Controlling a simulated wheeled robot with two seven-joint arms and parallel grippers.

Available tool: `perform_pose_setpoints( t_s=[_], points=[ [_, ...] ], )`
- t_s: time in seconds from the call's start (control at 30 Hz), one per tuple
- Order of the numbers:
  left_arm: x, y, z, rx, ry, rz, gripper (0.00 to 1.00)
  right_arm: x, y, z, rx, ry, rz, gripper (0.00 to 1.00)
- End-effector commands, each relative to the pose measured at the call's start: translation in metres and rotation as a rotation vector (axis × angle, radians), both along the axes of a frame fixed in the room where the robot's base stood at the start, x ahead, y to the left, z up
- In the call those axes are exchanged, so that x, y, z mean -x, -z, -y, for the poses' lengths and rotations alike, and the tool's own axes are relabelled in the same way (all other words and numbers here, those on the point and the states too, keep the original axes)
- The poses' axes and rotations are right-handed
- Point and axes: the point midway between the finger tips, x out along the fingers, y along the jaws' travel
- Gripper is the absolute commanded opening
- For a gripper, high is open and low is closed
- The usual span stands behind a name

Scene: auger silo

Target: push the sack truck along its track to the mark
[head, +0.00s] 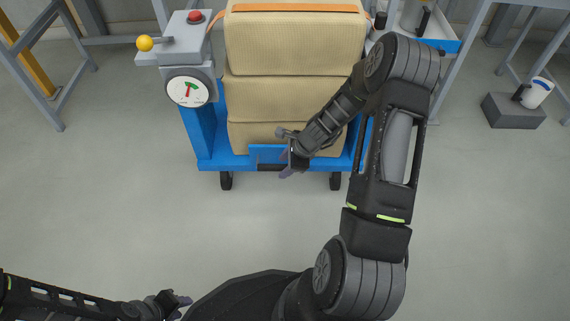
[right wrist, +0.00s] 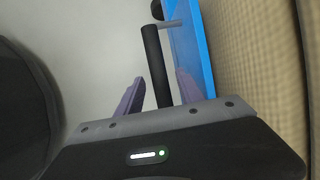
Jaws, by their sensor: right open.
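The sack truck (head: 212,162) is blue, on black wheels, and carries a stack of tan sacks (head: 272,97). My right gripper (head: 292,168) is at its near side, low in front of the sacks. In the right wrist view, a black bar (right wrist: 155,65) stands between the open fingers of my right gripper (right wrist: 158,95), beside the truck's blue frame (right wrist: 190,45). I cannot tell whether the fingers touch the bar. My left gripper (head: 182,302) is at the bottom edge, away from the truck; its jaw state is unclear. I cannot make out a track or mark.
A grey post left of the sacks bears a red button (head: 194,16), a yellow-knobbed lever (head: 146,43) and a dial (head: 188,91). A grey block with a white cylinder (head: 538,93) stands at right. Metal frames stand on both sides. The near floor (head: 120,210) is clear.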

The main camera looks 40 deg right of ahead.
Motion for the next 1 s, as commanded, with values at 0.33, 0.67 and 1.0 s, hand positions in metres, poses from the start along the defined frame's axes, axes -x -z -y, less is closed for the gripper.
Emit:
perform_pose_setpoints(
  t_s=[0.33, 0.67, 1.0],
  points=[
    [0.002, -0.017, 0.0, 0.001, 0.003, -0.005, 0.33, 0.011, -0.032, 0.006, 0.002, 0.001, 0.001, 0.44],
    [0.006, -0.035, -0.001, 0.003, 0.008, -0.015, 0.33, 0.028, -0.07, 0.015, 0.001, 0.001, 0.0, 0.44],
    [0.006, -0.035, -0.001, 0.003, 0.008, -0.016, 0.33, 0.029, -0.07, 0.015, 0.0, 0.0, 0.0, 0.44]
  ],
)
